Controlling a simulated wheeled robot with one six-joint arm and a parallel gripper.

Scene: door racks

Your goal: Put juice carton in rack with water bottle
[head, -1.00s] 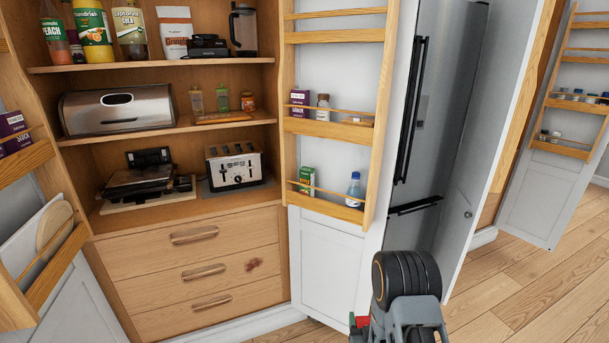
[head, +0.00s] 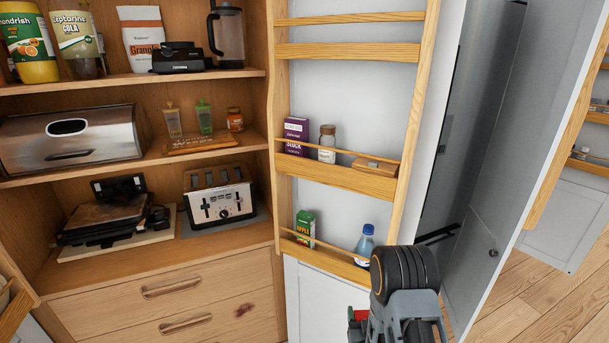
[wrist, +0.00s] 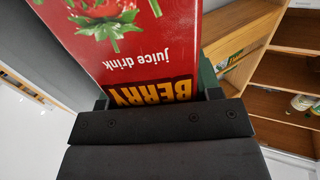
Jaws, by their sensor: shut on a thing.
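A red juice carton (wrist: 135,45) with a strawberry picture and "BERRY juice drink" lettering is held in my gripper (wrist: 155,98), upside down in the wrist view. In the head view my arm is at the bottom right and hides most of the carton; only a small red bit (head: 358,314) shows. A water bottle (head: 365,243) with a blue cap stands in the lower door rack (head: 330,257), at its right end. My arm is just in front of the bottle's lower right side.
A small green carton (head: 305,227) stands in the lower rack's left end, with free room between it and the bottle. The upper rack (head: 330,178) holds a purple box (head: 296,136), a jar (head: 327,143) and a flat brown item. A fridge door stands to the right.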

